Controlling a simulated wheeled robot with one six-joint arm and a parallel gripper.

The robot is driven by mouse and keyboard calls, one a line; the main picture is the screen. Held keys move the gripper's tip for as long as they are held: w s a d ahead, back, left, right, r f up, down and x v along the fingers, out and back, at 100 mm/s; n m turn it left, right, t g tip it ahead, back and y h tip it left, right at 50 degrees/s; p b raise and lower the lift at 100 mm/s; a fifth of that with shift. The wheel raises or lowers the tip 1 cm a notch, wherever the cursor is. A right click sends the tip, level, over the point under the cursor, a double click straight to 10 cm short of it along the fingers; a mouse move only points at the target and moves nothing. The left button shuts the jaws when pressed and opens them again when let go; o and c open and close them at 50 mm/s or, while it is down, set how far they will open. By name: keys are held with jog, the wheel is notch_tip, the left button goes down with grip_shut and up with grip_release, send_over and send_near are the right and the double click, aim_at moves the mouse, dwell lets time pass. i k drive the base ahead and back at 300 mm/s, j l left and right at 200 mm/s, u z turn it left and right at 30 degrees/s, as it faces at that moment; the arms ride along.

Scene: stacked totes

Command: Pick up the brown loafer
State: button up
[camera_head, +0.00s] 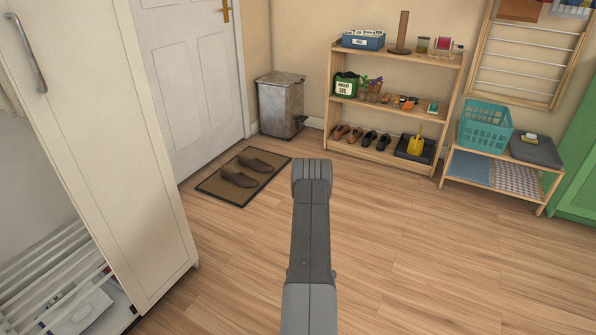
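A pair of brown slip-on shoes lies on the doormat (213,187) by the door: a nearer shoe (239,178) and a farther shoe (256,164). On the bottom shelf of the wooden rack stand lighter brown shoes (341,131) and dark shoes (384,142). I cannot tell from this view which brown shoe is the loafer. My arm reaches up the middle of the picture, and my gripper (312,170) is at its far end, right of the mat and apart from all the shoes. Its fingers do not show clearly.
The wooden rack (331,80) stands against the back wall, with a metal bin (280,105) to its left. A low bench (496,190) holding a teal basket (485,124) is at right. A tall cream cabinet (105,130) fills the left. The wooden floor between is clear.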

aim_at(251, 161)
jog(key=i+z, duration=0.1)
jog(key=i, duration=0.8)
jog(key=i+j, duration=0.2)
jog(key=i, duration=0.75)
jog(key=i+u, duration=0.35)
jog(key=i, duration=0.2)
jog(key=i+l+u, duration=0.15)
jog(key=i+u, duration=0.15)
jog(key=i, duration=0.2)
jog(key=i+l+u, duration=0.35)
jog(key=i, duration=0.15)
jog(key=i+u, duration=0.55)
jog(key=i, duration=0.05)
